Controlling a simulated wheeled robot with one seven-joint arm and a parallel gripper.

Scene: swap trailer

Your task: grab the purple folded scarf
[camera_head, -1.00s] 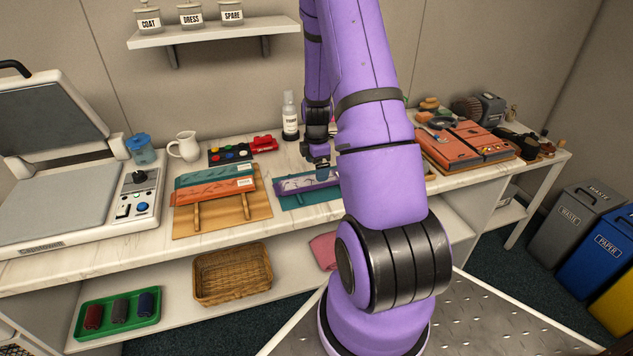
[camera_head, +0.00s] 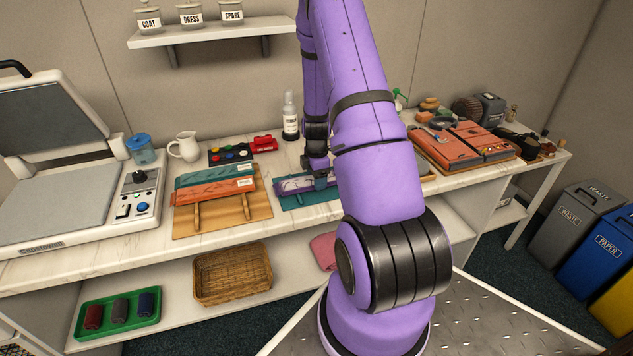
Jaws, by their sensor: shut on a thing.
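The purple folded scarf (camera_head: 294,185) is a flat, patterned lilac bundle on a teal mat (camera_head: 292,202) on the marble counter. Its right part is hidden behind my arm. My gripper (camera_head: 322,181) is at the scarf's visible right portion, low over the mat, and is shut on the scarf. The fingertips are small and partly hidden, and I cannot tell whether the scarf is lifted off the mat.
Left on the counter are teal and orange folded scarves (camera_head: 215,184) on a wooden board (camera_head: 245,212), and a press (camera_head: 60,190). A white spray bottle (camera_head: 290,118) stands behind my gripper. Orange cases (camera_head: 460,145) lie to the right. A shelf (camera_head: 215,35) hangs above.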

